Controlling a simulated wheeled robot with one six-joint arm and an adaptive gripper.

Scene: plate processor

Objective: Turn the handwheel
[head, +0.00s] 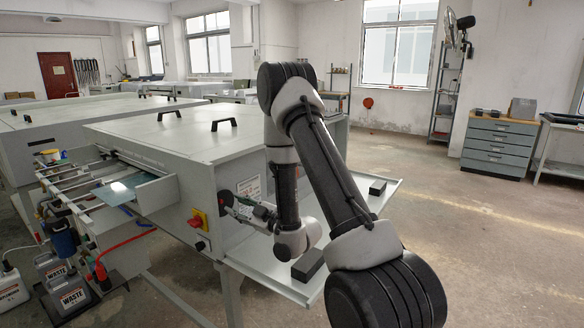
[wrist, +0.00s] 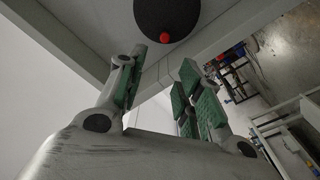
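The handwheel (wrist: 166,14) shows in the wrist view as a dark round disc with a red knob (wrist: 164,38) on its lower edge. The top of the disc is cut off by the frame. My gripper (wrist: 163,66) has its two green-padded fingers apart, with nothing between them. The disc lies beyond the fingertips, with the red knob roughly in line with the gap. In the head view my gripper (head: 243,207) is beside the end face of the grey machine, partly hidden by my arm. A dark rounded part there (head: 226,197) looks like the handwheel.
A red and yellow switch (head: 197,220) sits on the machine (head: 215,165) left of my gripper. A low tray (head: 268,284) with a black block (head: 308,264) extends below my wrist. Waste containers (head: 72,297) stand at lower left. Open floor lies to the right.

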